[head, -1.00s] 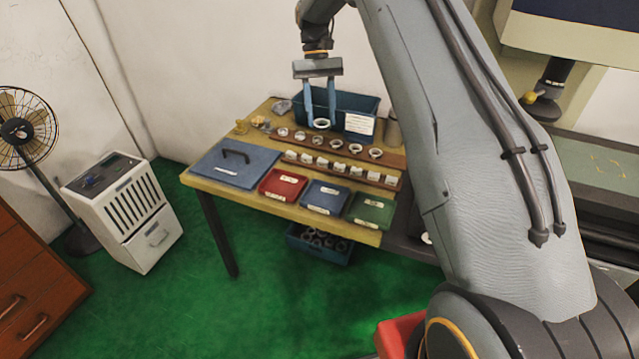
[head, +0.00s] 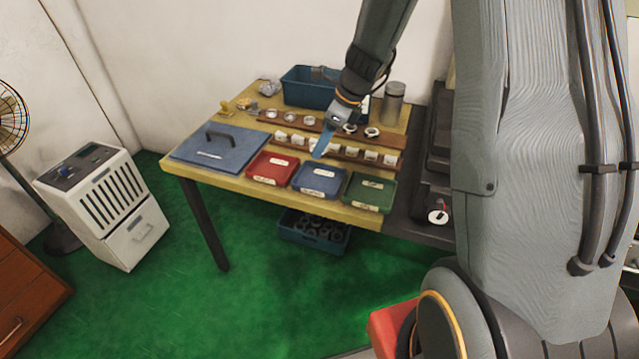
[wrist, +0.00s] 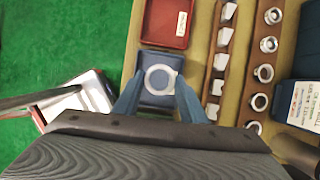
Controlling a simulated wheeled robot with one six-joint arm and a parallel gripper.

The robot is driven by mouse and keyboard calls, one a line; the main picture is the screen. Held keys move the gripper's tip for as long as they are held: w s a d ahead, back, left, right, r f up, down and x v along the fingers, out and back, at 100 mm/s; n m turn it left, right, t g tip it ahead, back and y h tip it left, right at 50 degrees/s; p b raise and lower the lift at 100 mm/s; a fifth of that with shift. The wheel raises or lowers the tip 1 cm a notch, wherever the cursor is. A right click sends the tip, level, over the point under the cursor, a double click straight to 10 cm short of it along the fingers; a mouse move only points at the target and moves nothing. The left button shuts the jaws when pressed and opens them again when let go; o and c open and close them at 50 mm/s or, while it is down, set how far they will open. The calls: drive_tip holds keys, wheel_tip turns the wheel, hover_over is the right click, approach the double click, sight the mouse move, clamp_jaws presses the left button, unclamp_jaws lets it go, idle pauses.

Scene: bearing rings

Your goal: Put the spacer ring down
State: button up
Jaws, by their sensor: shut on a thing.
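The spacer ring (wrist: 160,79) is a pale ring held between my two fingertips in the wrist view. My gripper (wrist: 158,84) is shut on it, one finger on each side. The blue tray (wrist: 158,102) lies behind the ring in that view. In the head view my gripper (head: 319,153) points down near the back edge of the blue tray (head: 320,181). I cannot make out the ring in the head view, and the gap between ring and tray floor is hard to tell.
A red tray (head: 269,168) and a green tray (head: 369,193) flank the blue one. Behind are a rail of white cards (head: 371,156) and a rail of rings (head: 372,131). A blue crate (head: 300,90) and a canister (head: 394,104) stand at the back. A blue lid (head: 232,149) lies left.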

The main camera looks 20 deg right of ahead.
sight(318, 181)
wheel_tip(318, 181, down, 10)
drive_tip(key=shift+s+d, duration=0.1)
idle(0.4)
drive_tip(key=shift+f+b, duration=0.15)
drive_tip(key=shift+b, duration=0.2)
drive_tip(key=o, duration=1.1)
